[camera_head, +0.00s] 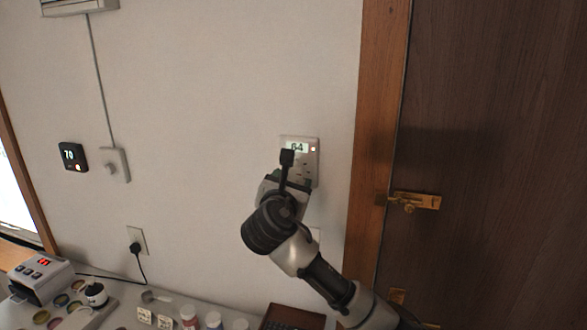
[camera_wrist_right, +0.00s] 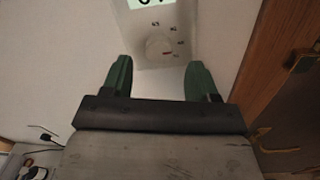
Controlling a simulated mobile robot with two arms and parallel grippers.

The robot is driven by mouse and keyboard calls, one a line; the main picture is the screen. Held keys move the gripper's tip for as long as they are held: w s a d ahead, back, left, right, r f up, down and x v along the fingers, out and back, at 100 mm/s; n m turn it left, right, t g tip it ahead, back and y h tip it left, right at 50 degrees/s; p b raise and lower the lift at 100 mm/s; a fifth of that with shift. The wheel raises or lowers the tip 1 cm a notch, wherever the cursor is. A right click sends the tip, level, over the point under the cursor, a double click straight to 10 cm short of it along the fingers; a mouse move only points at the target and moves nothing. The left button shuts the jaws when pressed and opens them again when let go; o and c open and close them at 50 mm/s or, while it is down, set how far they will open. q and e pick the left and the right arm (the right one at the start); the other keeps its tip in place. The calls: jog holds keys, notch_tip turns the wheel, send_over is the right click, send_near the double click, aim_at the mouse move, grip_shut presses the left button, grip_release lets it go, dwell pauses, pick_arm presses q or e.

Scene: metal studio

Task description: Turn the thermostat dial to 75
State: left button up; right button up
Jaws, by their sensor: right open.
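A white wall thermostat (camera_head: 311,168) hangs beside the wooden door frame in the head view. Its display (camera_head: 297,147) reads 64. In the wrist view its lower face shows a round white dial (camera_wrist_right: 159,46) with small marks around it and a red mark near its lower right. In the head view my right gripper (camera_head: 284,180) covers the dial. My left gripper is not in view.
A black wall unit (camera_head: 73,156) reading 70 and a white wall box (camera_head: 114,164) with a knob are farther left. A brown door (camera_head: 490,130) with a brass latch (camera_head: 414,201) is at right. A cluttered counter (camera_head: 180,303) runs below.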

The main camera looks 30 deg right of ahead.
aim_at(295, 174)
jog(key=shift+p+x, duration=0.4)
jog(key=shift+x, duration=0.75)
jog(key=shift+w+d, duration=0.45)
jog(key=shift+w, duration=0.05)
jog(key=shift+a, duration=0.1)
jog(key=c, duration=0.9)
